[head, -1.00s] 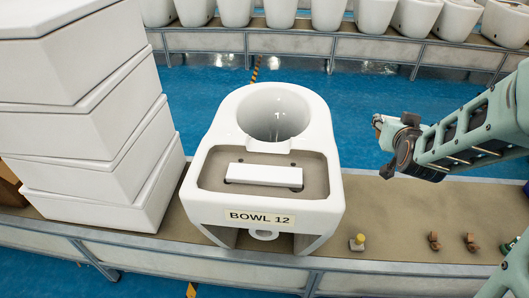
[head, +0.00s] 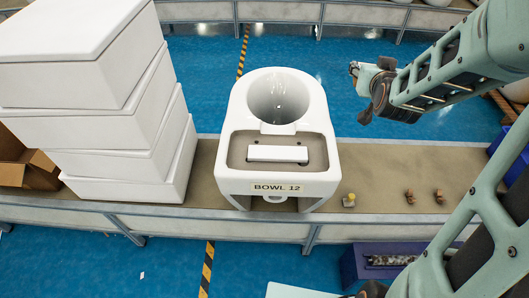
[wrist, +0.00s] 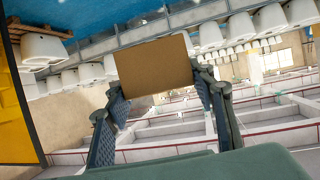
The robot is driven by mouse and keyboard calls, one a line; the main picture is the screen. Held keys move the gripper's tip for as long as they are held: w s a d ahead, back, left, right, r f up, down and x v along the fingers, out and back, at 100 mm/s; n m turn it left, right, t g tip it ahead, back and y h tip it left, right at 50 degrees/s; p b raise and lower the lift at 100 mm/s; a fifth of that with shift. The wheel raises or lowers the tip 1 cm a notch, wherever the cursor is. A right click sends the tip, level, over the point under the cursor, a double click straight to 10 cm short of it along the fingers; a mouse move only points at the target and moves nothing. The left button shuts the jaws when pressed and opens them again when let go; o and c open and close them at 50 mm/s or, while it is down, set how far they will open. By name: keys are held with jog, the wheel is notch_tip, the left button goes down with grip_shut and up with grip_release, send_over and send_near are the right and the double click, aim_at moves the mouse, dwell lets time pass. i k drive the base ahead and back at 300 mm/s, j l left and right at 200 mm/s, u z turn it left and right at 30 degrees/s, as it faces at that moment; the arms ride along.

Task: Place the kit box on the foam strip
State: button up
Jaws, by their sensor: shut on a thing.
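The kit box appears as a plain brown box (wrist: 155,65) in the wrist view. My gripper (wrist: 163,88) is shut on it, with one finger at each side. The foam strip seems to be the white bar (head: 277,153) on the recessed rear deck of the white toilet bowl (head: 262,182), labelled BOWL 12. In the head view the end of my arm is right of the bowl and apart from it. The jaws and the box cannot be made out clearly there.
White lidded boxes (head: 115,132) are stacked left of the bowl, beside an open cardboard carton (head: 38,170). The beige conveyor (head: 378,165) carries a yellow-topped piece (head: 349,200) and two small brown pieces (head: 410,196) at right. A blue bin (head: 350,265) stands below the front edge.

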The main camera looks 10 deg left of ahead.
aim_at(278, 151)
jog(key=k+j, duration=0.15)
jog(key=j, duration=0.15)
jog(key=k+j+u, duration=0.1)
jog(key=k+j, duration=0.1)
jog(key=j, duration=0.45)
jog(key=k+j+u, duration=0.1)
jog(key=j, duration=0.45)
jog(key=k+j, duration=0.1)
jog(key=j, duration=0.45)
jog(key=u, duration=0.05)
